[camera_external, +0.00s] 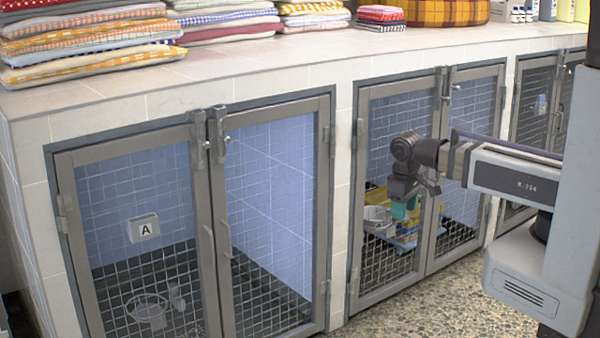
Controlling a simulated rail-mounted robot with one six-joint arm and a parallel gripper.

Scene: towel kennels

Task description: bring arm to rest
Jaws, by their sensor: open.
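My arm (512,178) reaches left from the column at the right, in front of the middle kennel. Its wrist bends down, and my gripper (404,207) hangs below it before the closed mesh doors. The gripper is open. The fingertips are small here and a teal patch shows at them; I cannot tell whether it is part of the gripper or lies behind it. Nothing is clearly held.
The left kennel (210,235), marked A, has closed doors and a bowl inside. Folded towels (85,45) line the countertop (270,58). Pebbled floor (400,318) in front is clear.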

